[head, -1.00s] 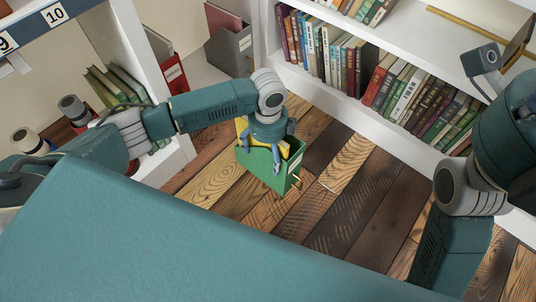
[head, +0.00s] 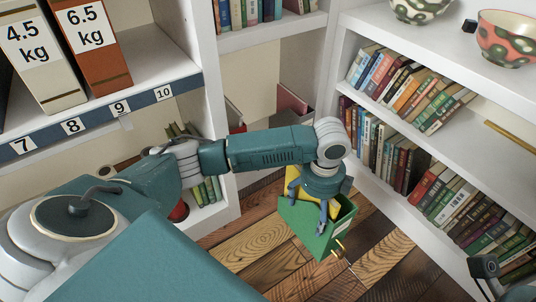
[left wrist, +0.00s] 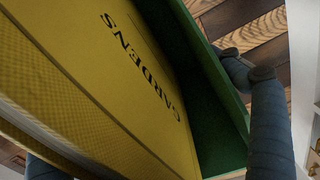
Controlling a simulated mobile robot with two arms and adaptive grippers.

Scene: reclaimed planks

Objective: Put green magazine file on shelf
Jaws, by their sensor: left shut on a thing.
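The green magazine file (head: 299,222) hangs tilted from my left gripper (head: 307,213) in the middle of the head view, above the plank floor. It holds something yellow. My left gripper is shut on it, with blue-grey fingers on either side. In the left wrist view, the green file wall (left wrist: 215,105) and the yellow item (left wrist: 110,85) lettered "GARDENS" fill most of the picture. A white shelf (head: 165,72) at left has a blue strip numbered 7 to 10.
A cream file (head: 45,55) marked 4.5 kg and a brown file (head: 92,50) marked 6.5 kg stand on the left shelf. Shelves of books (head: 412,90) and bowls (head: 507,38) stand at right. Plank floor (head: 255,240) is bare around the file.

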